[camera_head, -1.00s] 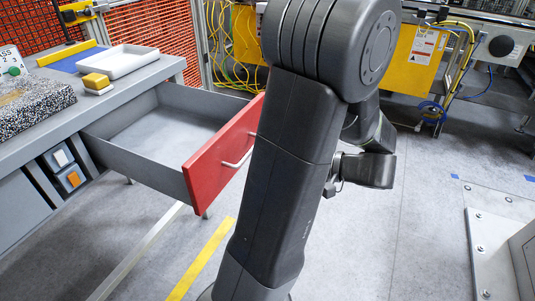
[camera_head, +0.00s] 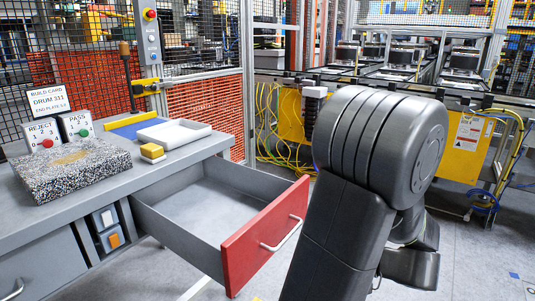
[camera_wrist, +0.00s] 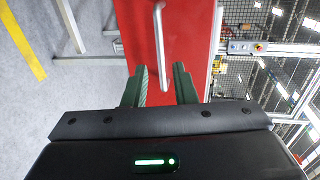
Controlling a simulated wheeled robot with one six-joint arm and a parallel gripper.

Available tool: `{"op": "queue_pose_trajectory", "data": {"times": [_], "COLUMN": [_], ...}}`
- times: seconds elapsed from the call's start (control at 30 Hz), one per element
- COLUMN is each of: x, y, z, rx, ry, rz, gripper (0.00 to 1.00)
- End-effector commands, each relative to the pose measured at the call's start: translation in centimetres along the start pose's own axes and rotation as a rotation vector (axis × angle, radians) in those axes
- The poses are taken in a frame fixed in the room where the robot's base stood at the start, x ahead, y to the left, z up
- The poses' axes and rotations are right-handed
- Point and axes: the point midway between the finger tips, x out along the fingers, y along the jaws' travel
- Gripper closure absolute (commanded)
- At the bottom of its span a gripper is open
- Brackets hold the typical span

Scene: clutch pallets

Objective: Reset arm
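On the bench are a speckled block (camera_head: 70,168), a white tray (camera_head: 174,133), a yellow-topped block (camera_head: 152,152) and the REJECT and PASS boxes (camera_head: 60,132). A mesh fence and a conveyor line stand behind. Grey floor is free at the lower right.

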Motion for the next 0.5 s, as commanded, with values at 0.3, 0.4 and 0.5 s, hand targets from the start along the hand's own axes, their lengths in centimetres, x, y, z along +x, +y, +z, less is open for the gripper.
{"op": "queue_pose_trajectory", "data": {"times": [0.3, 0.4, 0.5], "x": [5.7, 7.2, 8.5], "y": [0.1, 0.1, 0.1], "z": [0.0, 0.0, 0.0], "rx": [-0.002, -0.001, 0.0], "ry": [-0.003, -0.002, -0.002], "rz": [0.0, 0.0, 0.0], "gripper": [0.75, 0.75, 0.75]}}
